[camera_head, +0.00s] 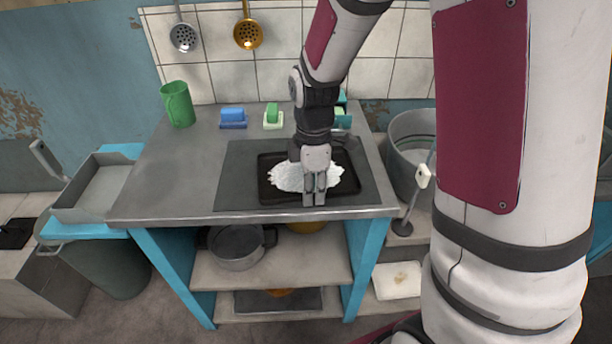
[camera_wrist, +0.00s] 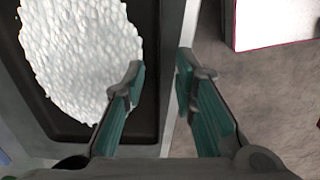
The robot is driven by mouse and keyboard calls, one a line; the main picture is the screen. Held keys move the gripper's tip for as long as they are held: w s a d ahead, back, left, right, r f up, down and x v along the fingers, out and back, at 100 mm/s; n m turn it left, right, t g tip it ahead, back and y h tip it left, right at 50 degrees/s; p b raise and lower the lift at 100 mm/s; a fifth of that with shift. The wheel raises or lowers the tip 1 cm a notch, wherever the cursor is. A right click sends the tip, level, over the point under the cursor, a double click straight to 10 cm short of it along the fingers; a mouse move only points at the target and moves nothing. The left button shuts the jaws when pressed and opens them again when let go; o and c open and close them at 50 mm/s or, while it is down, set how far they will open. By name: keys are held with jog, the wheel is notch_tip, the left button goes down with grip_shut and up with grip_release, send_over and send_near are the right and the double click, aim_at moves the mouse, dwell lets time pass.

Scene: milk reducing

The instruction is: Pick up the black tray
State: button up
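The black tray (camera_head: 347,190) lies flat on a dark mat on the grey counter. It also fills the left of the wrist view (camera_wrist: 62,124). A heap of white grainy material (camera_head: 290,177) lies in it and shows in the wrist view (camera_wrist: 80,55). My gripper (camera_head: 314,199) points down at the tray's near edge. In the wrist view my gripper (camera_wrist: 160,72) is open, one finger over the tray's inside and the other beyond its near wall. Whether a finger touches the tray cannot be told.
The dark mat (camera_head: 235,180) reaches near the counter's front edge (camera_head: 160,215). A large metal pot (camera_head: 408,135) stands right of the counter. The counter's left part is clear.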

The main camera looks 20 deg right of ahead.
jog(key=shift+f, duration=0.45)
grip_shut()
jog(key=shift+r, duration=0.1)
